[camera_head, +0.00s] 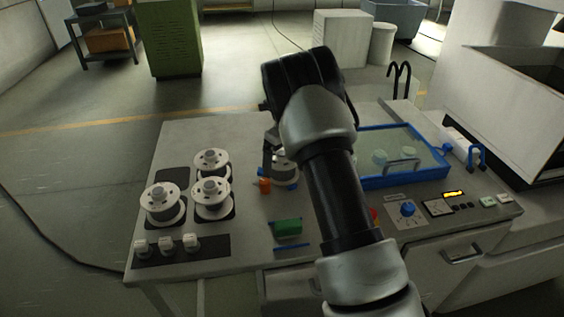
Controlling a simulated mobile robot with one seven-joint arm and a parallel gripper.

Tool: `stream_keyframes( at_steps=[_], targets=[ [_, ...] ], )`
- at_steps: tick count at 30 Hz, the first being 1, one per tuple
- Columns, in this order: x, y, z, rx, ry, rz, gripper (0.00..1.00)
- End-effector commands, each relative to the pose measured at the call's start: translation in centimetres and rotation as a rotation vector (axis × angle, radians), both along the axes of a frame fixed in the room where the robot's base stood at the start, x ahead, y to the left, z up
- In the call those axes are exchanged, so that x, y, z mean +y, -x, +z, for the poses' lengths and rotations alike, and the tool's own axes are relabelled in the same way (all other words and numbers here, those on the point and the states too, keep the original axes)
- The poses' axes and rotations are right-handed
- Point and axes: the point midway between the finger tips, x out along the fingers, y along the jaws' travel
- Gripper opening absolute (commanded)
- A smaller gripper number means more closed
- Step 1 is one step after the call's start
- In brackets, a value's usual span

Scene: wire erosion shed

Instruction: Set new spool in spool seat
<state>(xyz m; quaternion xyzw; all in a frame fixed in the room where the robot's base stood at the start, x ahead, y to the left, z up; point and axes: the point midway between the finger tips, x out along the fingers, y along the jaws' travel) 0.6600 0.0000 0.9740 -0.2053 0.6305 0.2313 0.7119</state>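Three pale spools stand on dark pads on the left of the bench: a back one (211,160), a front left one (162,203) and a front right one (212,200). A fourth dark pad (172,175) at the back left is bare. Another pale spool (285,172) stands at the bench's middle, partly hidden by my arm. My gripper (269,160) points down at this spool's left side. Only part of a finger shows, so I cannot tell its opening or whether it touches the spool. I cannot make out which spool is new, or the spool seat.
An orange piece (264,186) and a green block (288,228) lie near the middle spool. White knobs (166,244) line the front left. A blue-framed lid (405,172) and a control panel (407,210) are right of my arm. Bare bench (190,133) lies behind the spools.

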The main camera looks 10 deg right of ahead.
Motion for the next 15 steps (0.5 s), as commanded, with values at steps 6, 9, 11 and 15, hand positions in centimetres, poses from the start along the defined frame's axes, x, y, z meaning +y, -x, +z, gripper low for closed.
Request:
stream_keyframes(
  at_steps=[6,9,11,15],
  targets=[
    [0.0,0.0,0.8,-0.002,0.0,0.0,0.92],
    [-0.1,0.1,2.3,-0.004,0.0,0.0,0.92],
    [-0.2,0.2,3.5,-0.004,-0.001,0.0,0.92],
    [-0.4,0.5,6.6,-0.004,0.001,0.0,0.92]
  ],
)
